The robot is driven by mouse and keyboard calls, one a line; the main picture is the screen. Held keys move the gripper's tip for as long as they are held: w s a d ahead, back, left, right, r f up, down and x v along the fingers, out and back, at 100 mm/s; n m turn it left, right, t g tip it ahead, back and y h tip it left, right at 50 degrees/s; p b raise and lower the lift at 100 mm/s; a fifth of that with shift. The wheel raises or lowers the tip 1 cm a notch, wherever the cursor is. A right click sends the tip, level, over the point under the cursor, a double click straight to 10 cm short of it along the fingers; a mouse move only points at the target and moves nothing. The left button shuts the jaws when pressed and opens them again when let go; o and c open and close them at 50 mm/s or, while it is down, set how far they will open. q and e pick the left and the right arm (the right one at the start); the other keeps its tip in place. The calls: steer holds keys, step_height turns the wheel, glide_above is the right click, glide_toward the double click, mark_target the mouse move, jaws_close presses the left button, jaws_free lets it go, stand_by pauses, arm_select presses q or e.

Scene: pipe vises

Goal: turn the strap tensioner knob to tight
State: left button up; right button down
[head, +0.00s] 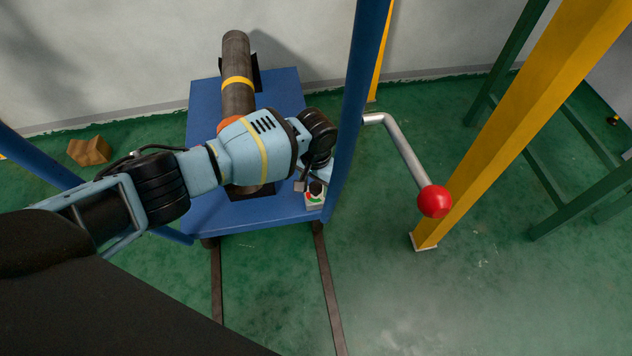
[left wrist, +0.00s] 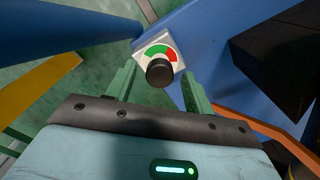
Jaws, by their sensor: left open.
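The tensioner knob (head: 316,187) is small, round and black. It sits over a white dial plate (head: 314,203) with green and red sectors, at the front right corner of the blue cart (head: 260,221). In the left wrist view the knob (left wrist: 159,72) stands in front of the dial (left wrist: 153,49), with green at left and red at right. My left gripper (head: 307,183) is at the knob; in the left wrist view its open fingers (left wrist: 158,88) lie either side of it. I cannot tell whether they touch it. No pointer mark is readable. My right gripper is not in view.
A dark pipe (head: 236,63) with a yellow band lies on the cart. A blue post (head: 357,90) stands close right of my gripper. Beyond are a crank with a red ball (head: 435,201) and a yellow post (head: 530,120). A brown block (head: 89,151) lies on the floor at left.

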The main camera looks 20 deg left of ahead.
arm_select(q)
steer(key=shift+c, duration=0.2)
steer(key=c, duration=0.9)
steer(key=shift+m, duration=0.3)
